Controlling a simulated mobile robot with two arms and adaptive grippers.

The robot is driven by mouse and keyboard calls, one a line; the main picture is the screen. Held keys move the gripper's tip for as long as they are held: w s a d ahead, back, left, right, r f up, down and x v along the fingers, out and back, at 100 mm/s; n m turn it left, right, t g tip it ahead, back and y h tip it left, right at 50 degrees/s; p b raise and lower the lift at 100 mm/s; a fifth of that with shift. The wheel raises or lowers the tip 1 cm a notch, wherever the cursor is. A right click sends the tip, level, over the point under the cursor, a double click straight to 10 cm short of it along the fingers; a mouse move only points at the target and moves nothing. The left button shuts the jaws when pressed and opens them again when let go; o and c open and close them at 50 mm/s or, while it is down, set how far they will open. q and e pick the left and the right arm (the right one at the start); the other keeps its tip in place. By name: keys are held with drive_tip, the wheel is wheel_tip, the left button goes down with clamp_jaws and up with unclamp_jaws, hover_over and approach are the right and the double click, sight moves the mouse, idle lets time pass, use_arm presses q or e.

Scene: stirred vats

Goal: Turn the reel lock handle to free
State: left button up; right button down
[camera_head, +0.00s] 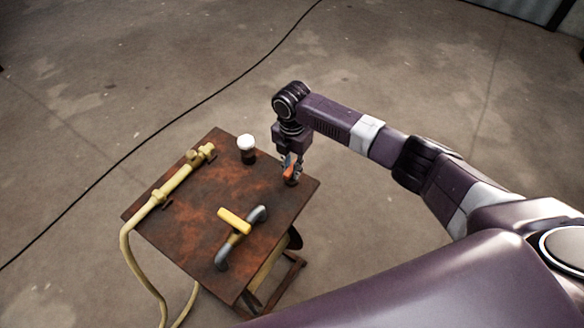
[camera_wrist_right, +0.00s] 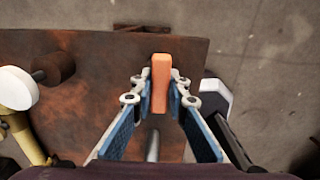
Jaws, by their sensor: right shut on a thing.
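The reel lock handle (camera_wrist_right: 160,84) is a short orange bar at the right edge of the rusty table. In the wrist view it stands between the two blue-padded fingers of my right gripper (camera_wrist_right: 159,92), which are shut on it. In the head view my right gripper (camera_head: 291,170) points straight down over the table's right corner, and only a bit of the orange handle (camera_head: 289,172) shows. The handle's base is mostly hidden by the gripper. My left gripper is in neither view.
The rusty table (camera_head: 190,220) also bears a white-topped dark knob (camera_head: 247,145), a yellow-handled valve on a grey pipe (camera_head: 235,221) and a yellow nozzle (camera_head: 180,178) with a hose. A black cable (camera_head: 205,98) crosses the floor behind.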

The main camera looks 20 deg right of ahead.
sight(292, 167)
drive_tip(key=shift+w+r, duration=0.2)
drive_tip(key=c, duration=2)
unclamp_jaws()
drive_tip(key=shift+o, duration=0.8)
drive_tip(key=shift+s, duration=0.1)
drive_tip(key=shift+f, duration=0.1)
wheel_tip(292, 167, up, 12)
drive_tip(key=shift+s, duration=0.1)
